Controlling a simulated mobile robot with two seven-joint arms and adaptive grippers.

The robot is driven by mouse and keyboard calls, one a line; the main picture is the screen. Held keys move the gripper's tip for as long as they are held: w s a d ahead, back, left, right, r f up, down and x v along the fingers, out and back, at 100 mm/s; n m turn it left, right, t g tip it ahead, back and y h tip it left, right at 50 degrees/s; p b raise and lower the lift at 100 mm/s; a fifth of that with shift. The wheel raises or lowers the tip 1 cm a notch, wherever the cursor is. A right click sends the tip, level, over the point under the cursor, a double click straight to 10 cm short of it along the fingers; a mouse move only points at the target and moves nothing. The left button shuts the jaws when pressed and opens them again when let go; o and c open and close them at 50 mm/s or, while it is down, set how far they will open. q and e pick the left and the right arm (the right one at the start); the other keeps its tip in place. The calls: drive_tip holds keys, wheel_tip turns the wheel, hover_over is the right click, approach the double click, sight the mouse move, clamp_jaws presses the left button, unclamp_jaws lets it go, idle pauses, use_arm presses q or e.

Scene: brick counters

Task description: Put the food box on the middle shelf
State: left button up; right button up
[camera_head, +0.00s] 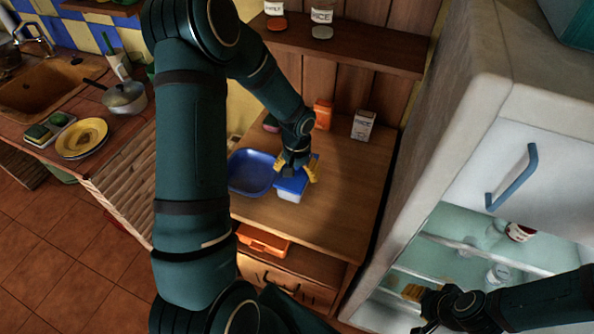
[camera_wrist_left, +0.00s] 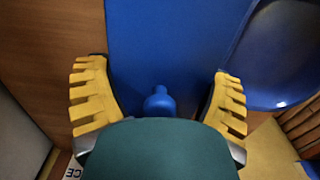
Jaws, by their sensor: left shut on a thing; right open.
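The food box (camera_head: 291,192), a white container with a blue lid, is on the wooden counter in the head view. My left gripper (camera_head: 297,172) is over it, shut on it with yellow fingers at its sides. In the left wrist view the blue lid (camera_wrist_left: 165,45) lies between the fingers of the left gripper (camera_wrist_left: 158,85); its lower sides are hidden. The fridge's lower compartment is open at the right and shows glass shelves (camera_head: 484,254); I cannot tell which is the middle one. My right gripper (camera_head: 412,292) is open and empty in front of the fridge.
A blue bowl (camera_head: 250,171) is close beside the box on the left. An orange box (camera_head: 322,114) and a white rice box (camera_head: 363,125) stand at the counter's back. Jars (camera_head: 520,232) are on the fridge shelves.

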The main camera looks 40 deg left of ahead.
use_arm(q)
drive_tip(key=o, duration=0.8)
drive_tip(key=shift+f, duration=0.1)
drive_tip(key=shift+c, duration=0.2)
drive_tip(key=shift+o, duration=1)
